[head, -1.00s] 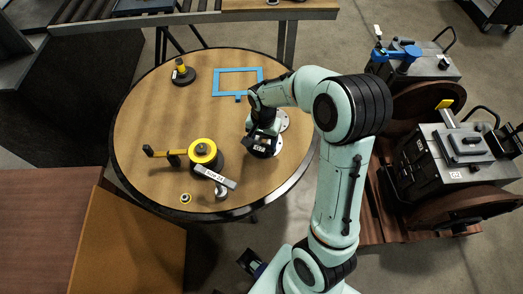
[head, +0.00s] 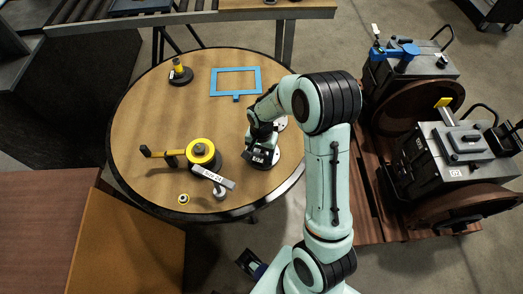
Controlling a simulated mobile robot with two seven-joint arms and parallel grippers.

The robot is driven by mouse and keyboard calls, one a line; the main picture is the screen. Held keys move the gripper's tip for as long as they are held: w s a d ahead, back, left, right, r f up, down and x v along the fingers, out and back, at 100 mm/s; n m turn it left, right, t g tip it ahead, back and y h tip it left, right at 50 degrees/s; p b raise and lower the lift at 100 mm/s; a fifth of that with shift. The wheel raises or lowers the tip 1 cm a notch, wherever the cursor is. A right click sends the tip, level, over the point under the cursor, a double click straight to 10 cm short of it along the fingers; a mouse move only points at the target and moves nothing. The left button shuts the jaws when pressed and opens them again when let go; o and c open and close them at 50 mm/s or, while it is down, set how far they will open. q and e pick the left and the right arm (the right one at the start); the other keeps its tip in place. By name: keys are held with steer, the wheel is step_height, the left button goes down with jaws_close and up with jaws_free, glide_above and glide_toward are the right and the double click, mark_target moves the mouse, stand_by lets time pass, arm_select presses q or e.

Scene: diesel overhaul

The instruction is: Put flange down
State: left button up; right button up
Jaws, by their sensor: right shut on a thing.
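My right gripper (head: 260,153) reaches down over the right side of the round wooden table (head: 150,110). It is shut on a dark round flange (head: 273,163), which shows only partly beneath the fingers. The flange is near the table's right front rim, and I cannot tell whether it touches the tabletop. A pale metal disc (head: 282,124) shows just behind the wrist, partly hidden by my arm.
A yellow-topped part (head: 201,150) with a yellow handle and a labelled grey bar (head: 219,179) stands left of the gripper. A blue frame (head: 236,95) lies behind. Engine units (head: 450,150) stand to the right.

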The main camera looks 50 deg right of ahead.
mark_target(262, 154)
steer(key=o, duration=1.5)
steer(key=shift+f, duration=0.1)
steer(key=shift+r, duration=0.3)
step_height(262, 154, up, 12)
steer(key=shift+f+p, duration=0.1)
steer(key=shift+p, duration=0.75)
